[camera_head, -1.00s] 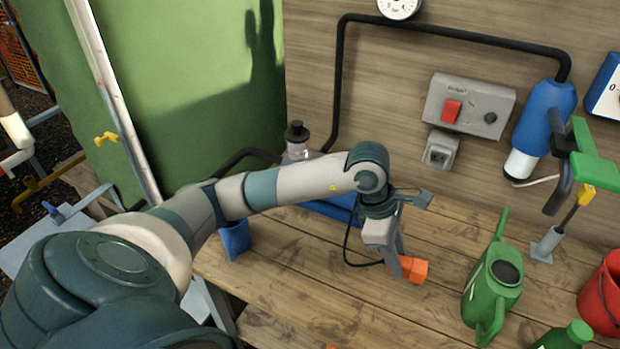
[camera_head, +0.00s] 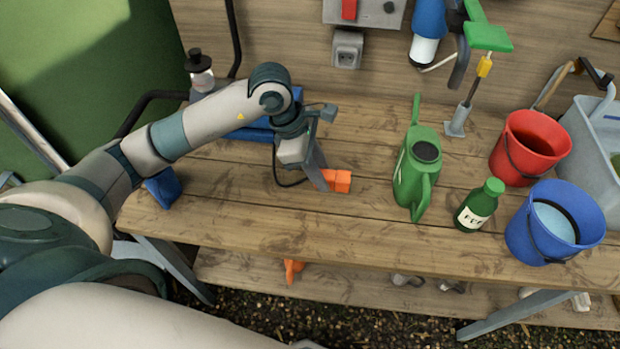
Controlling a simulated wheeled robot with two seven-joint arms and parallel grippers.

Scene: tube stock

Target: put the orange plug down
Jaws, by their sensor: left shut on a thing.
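My left gripper (camera_head: 322,178) reaches in from the left and points down over the wooden bench (camera_head: 290,222). It is shut on the orange plug (camera_head: 341,181), which sticks out to the right of the fingers. The plug is at or just above the bench top; I cannot tell whether it touches. A black cable (camera_head: 277,165) hangs in a loop just left of the gripper. My right gripper is not in view.
A green watering can (camera_head: 415,172) stands right of the plug. Further right are a green bottle (camera_head: 478,206), a red bucket (camera_head: 530,147) and a blue bucket (camera_head: 553,222). A wall socket (camera_head: 347,48) is behind. The bench in front of the plug is clear.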

